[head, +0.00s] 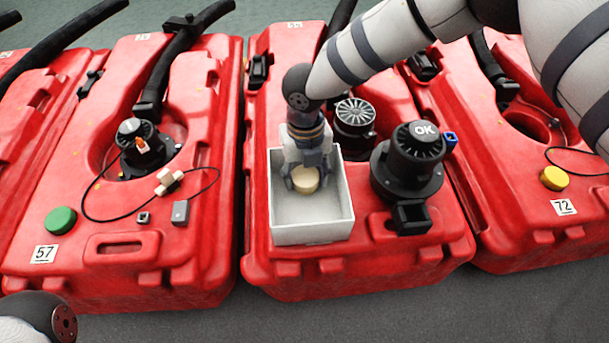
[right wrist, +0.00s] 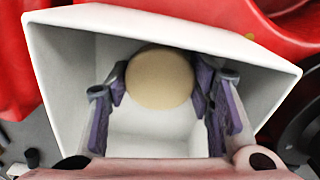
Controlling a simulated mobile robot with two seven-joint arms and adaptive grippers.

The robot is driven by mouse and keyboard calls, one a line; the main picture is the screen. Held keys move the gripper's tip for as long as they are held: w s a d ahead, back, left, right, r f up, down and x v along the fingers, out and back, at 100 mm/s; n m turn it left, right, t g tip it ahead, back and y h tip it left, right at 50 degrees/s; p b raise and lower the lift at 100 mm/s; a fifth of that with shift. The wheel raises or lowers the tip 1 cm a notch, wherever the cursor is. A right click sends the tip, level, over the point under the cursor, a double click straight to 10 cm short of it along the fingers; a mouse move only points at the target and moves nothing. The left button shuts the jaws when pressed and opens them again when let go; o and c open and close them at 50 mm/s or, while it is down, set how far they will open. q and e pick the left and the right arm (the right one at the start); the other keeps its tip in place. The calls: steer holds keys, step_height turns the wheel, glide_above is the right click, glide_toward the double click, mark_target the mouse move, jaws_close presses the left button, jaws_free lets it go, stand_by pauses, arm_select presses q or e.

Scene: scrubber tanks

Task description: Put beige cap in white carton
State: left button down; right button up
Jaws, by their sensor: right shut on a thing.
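The beige cap (head: 305,179) is round and shows between the fingers of my right gripper (head: 306,177). The white carton (head: 312,235) is an open box standing on the middle red tank. In the head view, the gripper reaches down into the carton's opening with the cap. In the right wrist view, the cap (right wrist: 160,77) lies between the two purple-grey fingers (right wrist: 163,90), inside the outline of the carton walls (right wrist: 65,55). I cannot tell whether the cap touches the carton floor. My left gripper is not in view; only part of my left arm shows at the lower left.
The carton sits on the middle red tank (head: 285,280). To its right stand a black "OK" cap unit (head: 408,165) and a black finned cap (head: 354,115). The left tank holds a green cap (head: 60,221) and a grey box (head: 181,212). A yellow cap (head: 554,178) is on the right tank.

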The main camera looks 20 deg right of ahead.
mark_target(306, 175)
steer(key=o, duration=0.9)
steer(key=shift+o, duration=0.2)
steer(key=shift+r, duration=0.1)
arm_select(q)
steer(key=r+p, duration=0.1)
steer(key=p, duration=0.1)
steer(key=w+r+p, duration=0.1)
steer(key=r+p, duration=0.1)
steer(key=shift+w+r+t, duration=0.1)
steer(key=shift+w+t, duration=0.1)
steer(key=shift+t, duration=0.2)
arm_select(e)
step_height(306, 175, up, 12)
